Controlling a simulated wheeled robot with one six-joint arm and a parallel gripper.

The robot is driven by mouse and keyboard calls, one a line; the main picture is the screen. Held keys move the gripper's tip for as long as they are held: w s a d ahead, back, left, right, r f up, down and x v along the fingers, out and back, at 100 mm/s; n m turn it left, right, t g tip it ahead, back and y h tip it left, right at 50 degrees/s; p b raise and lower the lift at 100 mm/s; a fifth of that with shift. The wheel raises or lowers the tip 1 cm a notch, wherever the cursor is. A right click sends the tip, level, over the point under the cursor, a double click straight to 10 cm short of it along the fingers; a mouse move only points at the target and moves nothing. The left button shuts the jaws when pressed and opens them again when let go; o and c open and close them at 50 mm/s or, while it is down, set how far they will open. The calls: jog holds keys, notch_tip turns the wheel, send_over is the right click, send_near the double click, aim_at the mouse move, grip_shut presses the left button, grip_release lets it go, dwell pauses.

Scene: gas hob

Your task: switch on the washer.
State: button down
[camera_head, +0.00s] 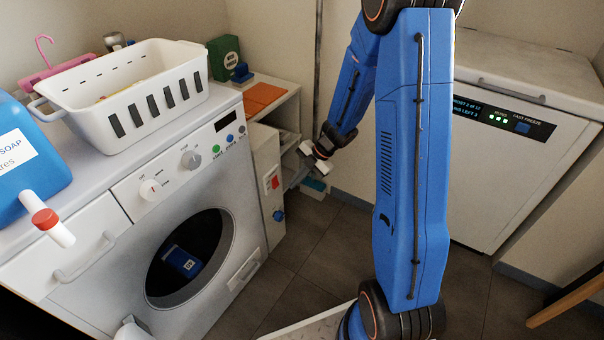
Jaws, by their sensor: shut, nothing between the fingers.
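The white washer (225,215) stands at the left, its front facing right. Its round dark door (205,235) looks shut, with a blue item behind it. Its panel has a knob with a red mark (150,189), a grey knob (191,160), a dark display (226,120) and small buttons, one green (229,138) and one blue (242,130). The button labels are too small to read surely.
A white basket (130,95) and a blue soap bottle (25,150) with a red-ringed spout stand on the washer top. A narrow cabinet (266,160) and shelf stand beside the washer. A white freezer (520,150) is at the right. Tiled floor (300,260) lies between.

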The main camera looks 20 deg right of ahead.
aim_at(275, 182)
jog(key=shift+w+a+f, duration=0.5)
jog(key=shift+w+a, duration=0.35)
jog(key=shift+w, duration=0.05)
jog(key=shift+w+a+f, duration=0.5)
jog(key=shift+w+a, duration=0.3)
jog(key=shift+w, duration=0.05)
jog(key=shift+f, duration=0.1)
jog(key=shift+w+a, duration=0.1)
jog(key=shift+w, duration=0.05)
